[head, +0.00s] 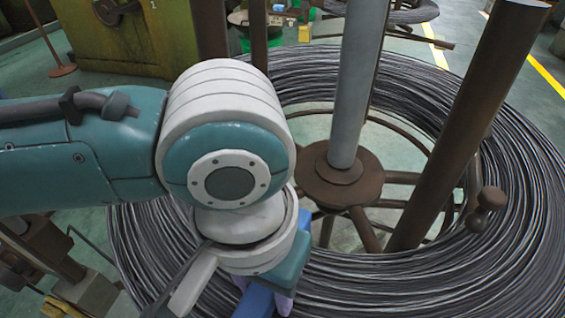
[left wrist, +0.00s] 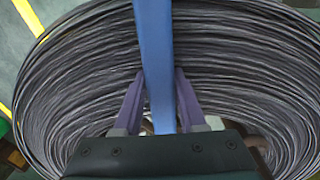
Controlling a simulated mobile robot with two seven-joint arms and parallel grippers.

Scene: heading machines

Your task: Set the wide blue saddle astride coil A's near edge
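Coil A appears to be the big coil of dark wire (head: 420,285) around the grey post; it also fills the left wrist view (left wrist: 75,75). My left gripper (head: 268,298) is over the coil's near edge, mostly hidden by my own wrist in the head view. Its purple fingers (left wrist: 160,78) close on both sides of the wide blue saddle (left wrist: 155,30). The saddle is a long blue bar in the left wrist view, lying across the line of the wires. In the head view only a blue part (head: 254,303) shows at the bottom. I cannot tell whether it touches the wire. My right gripper is out of view.
A grey post (head: 358,90) stands on a brown hub (head: 343,175) inside the coil. A thick brown post (head: 470,125) leans at the right, with a knobbed rod (head: 487,205) beside it. Green machinery (head: 130,45) stands behind.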

